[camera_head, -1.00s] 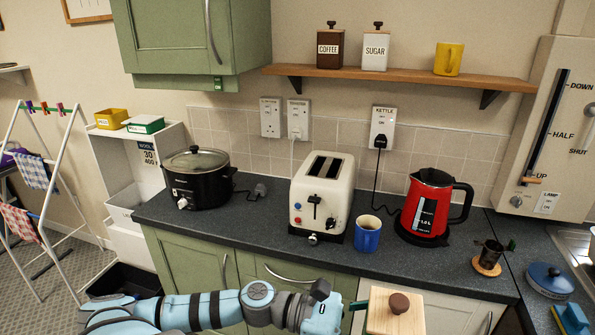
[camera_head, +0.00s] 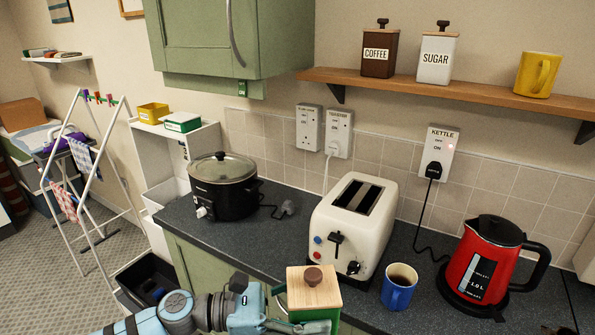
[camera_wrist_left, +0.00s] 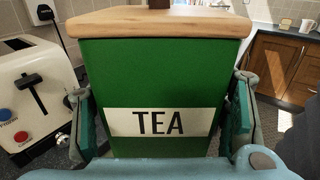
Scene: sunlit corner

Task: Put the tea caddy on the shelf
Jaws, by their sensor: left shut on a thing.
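The green tea caddy (camera_head: 314,293) has a wooden lid with a dark knob and is upright in front of the counter edge. In the left wrist view, the caddy (camera_wrist_left: 155,90) fills the middle, its TEA label facing the camera. My left gripper (camera_wrist_left: 163,125) is shut on it, one finger on each side. The wooden shelf (camera_head: 440,92) is on the wall, above and to the right of the caddy. It holds a brown coffee caddy (camera_head: 378,54), a white sugar caddy (camera_head: 436,58) and a yellow mug (camera_head: 536,74). My right gripper is not in view.
On the counter (camera_head: 270,235) stand a black slow cooker (camera_head: 222,192), a cream toaster (camera_head: 350,225), a blue mug (camera_head: 398,290) and a red kettle (camera_head: 483,265). The green cabinet (camera_head: 215,40) hangs left of the shelf. Bare shelf shows between sugar caddy and yellow mug.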

